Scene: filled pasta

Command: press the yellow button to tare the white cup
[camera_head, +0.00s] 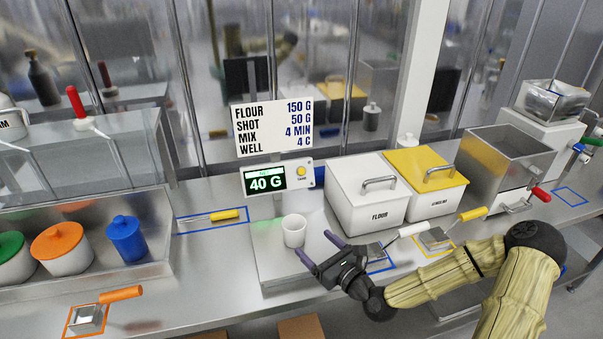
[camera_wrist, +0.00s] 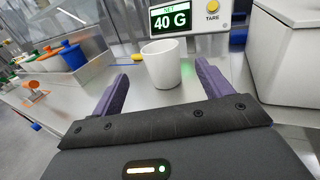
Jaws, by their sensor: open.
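The white cup (camera_head: 294,230) stands upright on the flat scale plate (camera_head: 275,268). The scale display (camera_head: 265,180) behind it reads 40 G. The yellow button (camera_head: 301,171) is at the right of the display; in the wrist view the yellow button (camera_wrist: 213,6) has the word TARE below it. My gripper (camera_head: 315,248) is open and empty, in front and to the right of the cup, with its purple fingers pointing towards it. In the wrist view the cup (camera_wrist: 161,64) appears between and beyond the fingertips. The gripper is apart from the button.
A white FLOUR bin (camera_head: 367,197) and a yellow-lidded bin (camera_head: 424,182) stand right of the scale. A white-handled scoop (camera_head: 395,243) lies near my gripper. A yellow-handled tool (camera_head: 212,217) lies left of the scale. Lidded pots, including a blue one (camera_head: 126,239), stand farther left. A recipe sign (camera_head: 273,127) stands behind.

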